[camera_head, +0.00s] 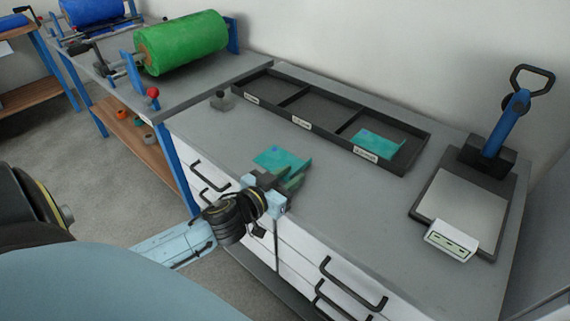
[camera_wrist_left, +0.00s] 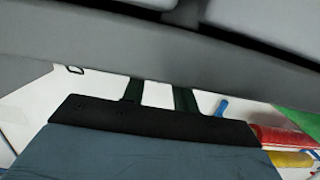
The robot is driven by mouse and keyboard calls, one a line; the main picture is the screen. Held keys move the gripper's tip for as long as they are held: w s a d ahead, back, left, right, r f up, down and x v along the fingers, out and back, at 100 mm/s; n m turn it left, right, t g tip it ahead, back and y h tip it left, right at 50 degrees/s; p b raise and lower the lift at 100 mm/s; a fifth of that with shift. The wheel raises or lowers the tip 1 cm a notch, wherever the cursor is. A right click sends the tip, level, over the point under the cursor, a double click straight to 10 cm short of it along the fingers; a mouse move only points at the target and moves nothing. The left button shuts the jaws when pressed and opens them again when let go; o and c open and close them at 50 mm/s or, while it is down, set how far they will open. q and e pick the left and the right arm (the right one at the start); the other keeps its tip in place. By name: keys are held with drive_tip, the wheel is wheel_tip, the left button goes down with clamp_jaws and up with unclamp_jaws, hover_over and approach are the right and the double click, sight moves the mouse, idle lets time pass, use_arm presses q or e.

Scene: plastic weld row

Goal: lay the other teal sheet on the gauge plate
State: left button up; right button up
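One teal sheet (camera_head: 279,157) shows in the head view near the worktop's front edge, just beyond my left gripper (camera_head: 289,179). The fingertips overlap the sheet's near right edge; whether they grip it, touch it or only stand before it I cannot tell. A second teal sheet (camera_head: 381,141) lies in the right compartment of the dark tray (camera_head: 419,153). The gauge plate (camera_head: 467,208) appears to be the bare pale plate at the right, with a blue-handled post behind and a display in front. No sheet lies on it. My right gripper is not in view.
The tray's other two compartments look empty. A small grey block with a knob (camera_head: 222,100) stands left of the tray. A green roll (camera_head: 181,43) sits on the bench at the back left. The worktop (camera_head: 345,200) between sheet and plate is clear. The wrist view shows little of use.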

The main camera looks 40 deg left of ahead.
sight(301, 167)
use_arm(q)
drive_tip(key=w, duration=0.3)
drive_tip(key=shift+w+d, duration=0.15)
drive_tip(key=shift+w, duration=0.15)
drive_tip(key=shift+w+f, duration=0.1)
drive_tip(key=shift+w, duration=0.35)
drive_tip(key=c, duration=0.5)
drive_tip(key=shift+d, duration=0.1)
clamp_jaws()
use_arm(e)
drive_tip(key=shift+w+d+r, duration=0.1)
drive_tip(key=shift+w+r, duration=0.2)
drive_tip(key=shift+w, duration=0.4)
